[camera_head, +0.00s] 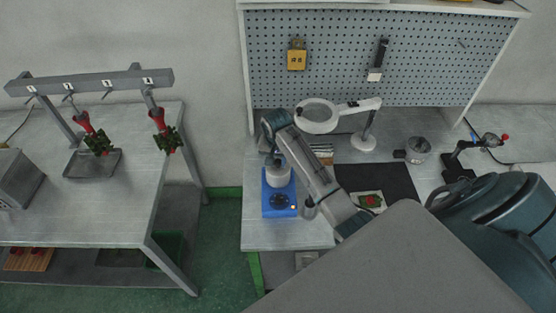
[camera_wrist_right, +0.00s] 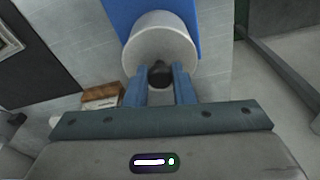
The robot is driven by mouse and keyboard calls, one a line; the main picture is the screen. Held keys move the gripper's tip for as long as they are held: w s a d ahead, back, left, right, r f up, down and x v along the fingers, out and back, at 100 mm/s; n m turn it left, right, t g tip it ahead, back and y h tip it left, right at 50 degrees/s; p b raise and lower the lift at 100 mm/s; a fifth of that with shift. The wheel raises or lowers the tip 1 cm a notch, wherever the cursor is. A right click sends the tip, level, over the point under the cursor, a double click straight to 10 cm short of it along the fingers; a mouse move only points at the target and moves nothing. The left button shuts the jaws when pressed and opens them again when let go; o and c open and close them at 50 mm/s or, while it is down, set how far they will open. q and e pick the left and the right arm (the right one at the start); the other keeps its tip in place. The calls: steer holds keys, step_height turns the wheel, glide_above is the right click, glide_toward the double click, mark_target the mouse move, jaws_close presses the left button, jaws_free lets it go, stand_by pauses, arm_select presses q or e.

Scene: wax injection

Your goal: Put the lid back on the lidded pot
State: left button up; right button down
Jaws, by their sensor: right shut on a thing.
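The lidded pot (camera_head: 278,178) is a whitish cylinder standing on a blue scale-like device (camera_head: 279,203) on the bench; it also shows in the right wrist view (camera_wrist_right: 162,22). My right gripper (camera_head: 271,160) is directly above the pot, pointing down. In the right wrist view its two blue fingers (camera_wrist_right: 160,86) are shut on the dark knob of the lid (camera_wrist_right: 160,72). The pale round lid lies over the pot's mouth; I cannot tell whether it rests on the rim or hangs just above it. My left gripper is not in view.
A magnifier lamp (camera_head: 318,116) stands behind my right arm. A black mat (camera_head: 376,178) with a small card and a metal cup (camera_head: 418,147) lie to the right. A second table (camera_head: 120,200) with red-handled fixtures is at the left, across a floor gap.

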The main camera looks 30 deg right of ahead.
stand_by(0.4)
steer(key=c, duration=0.7)
jaws_free()
steer(key=shift+o, duration=0.2)
steer(key=shift+r, duration=0.1)
steer(key=shift+r, duration=3.4)
jaws_close()
